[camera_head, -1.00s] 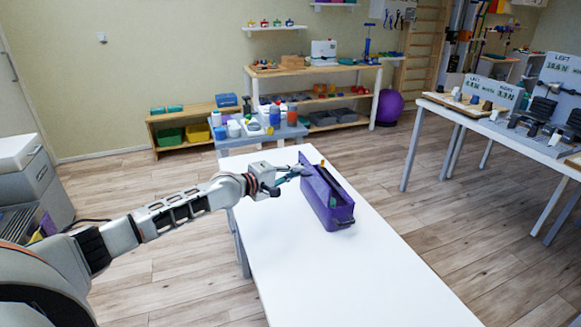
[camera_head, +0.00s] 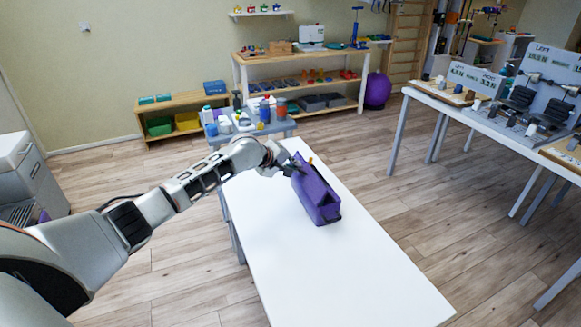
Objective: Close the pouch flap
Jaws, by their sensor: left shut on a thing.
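The purple pouch (camera_head: 325,212) is a long box shape lying on the white table (camera_head: 350,275), near its far end. Its purple flap (camera_head: 312,185) lies over most of the top, and the inside is largely hidden. A dark gap shows at the near end, so I cannot tell whether the flap sits fully flat. My left gripper (camera_head: 290,168) is at the far left end of the pouch, shut on the flap's edge as far as the small view shows. The fingertips are partly lost against the purple. My right gripper is not in view.
A small grey table (camera_head: 222,139) with bottles and jars stands just beyond the white table. A bench with weights (camera_head: 520,95) is at right. The white table's near part is clear.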

